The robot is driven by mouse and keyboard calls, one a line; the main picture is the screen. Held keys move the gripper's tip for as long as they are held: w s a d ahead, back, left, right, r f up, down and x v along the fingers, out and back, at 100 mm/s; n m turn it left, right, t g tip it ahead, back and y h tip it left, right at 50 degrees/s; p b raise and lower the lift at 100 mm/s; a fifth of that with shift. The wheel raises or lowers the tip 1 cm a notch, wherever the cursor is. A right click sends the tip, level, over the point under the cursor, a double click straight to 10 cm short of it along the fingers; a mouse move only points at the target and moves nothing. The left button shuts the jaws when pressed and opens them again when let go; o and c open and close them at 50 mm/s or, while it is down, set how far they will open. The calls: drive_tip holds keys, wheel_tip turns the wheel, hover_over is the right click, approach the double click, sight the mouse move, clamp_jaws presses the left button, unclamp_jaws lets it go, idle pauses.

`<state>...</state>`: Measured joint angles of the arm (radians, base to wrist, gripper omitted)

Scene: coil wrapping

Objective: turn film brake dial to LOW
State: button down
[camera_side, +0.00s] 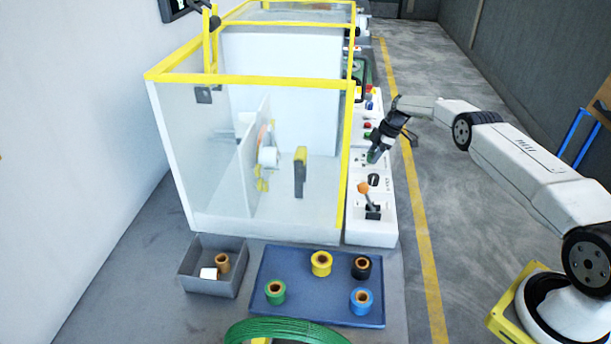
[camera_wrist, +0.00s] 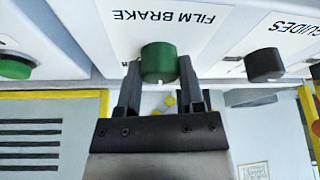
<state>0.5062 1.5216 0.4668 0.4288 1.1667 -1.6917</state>
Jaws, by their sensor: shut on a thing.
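The film brake dial is a green knob (camera_wrist: 159,62) under the printed label FILM BRAKE (camera_wrist: 163,16), which appears upside down in the wrist view. My gripper (camera_wrist: 159,78) is shut on the dial, with one dark finger on each side of it. In the side view my gripper (camera_side: 373,153) reaches down to the white control panel (camera_side: 358,222), and the green dial shows only partly at its tip. The dial's setting marks are mostly hidden by the fingers, so I cannot tell where it points.
A black GUIDES knob (camera_wrist: 264,65) is close by on the right in the wrist view, and a green button (camera_wrist: 16,66) is at left. An orange-topped lever (camera_side: 365,190) stands on the panel. A blue tray (camera_side: 318,301) with several rolls and a grey bin (camera_side: 207,283) are in front.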

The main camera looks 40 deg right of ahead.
drive_tip(key=shift+r+n, duration=0.1)
drive_tip(key=shift+n, duration=0.2)
idle(0.4)
drive_tip(key=shift+c, duration=1.1)
unclamp_jaws()
drive_tip(key=v, duration=0.7)
drive_tip(key=shift+d+r, duration=0.15)
drive_tip(key=shift+r, duration=0.15)
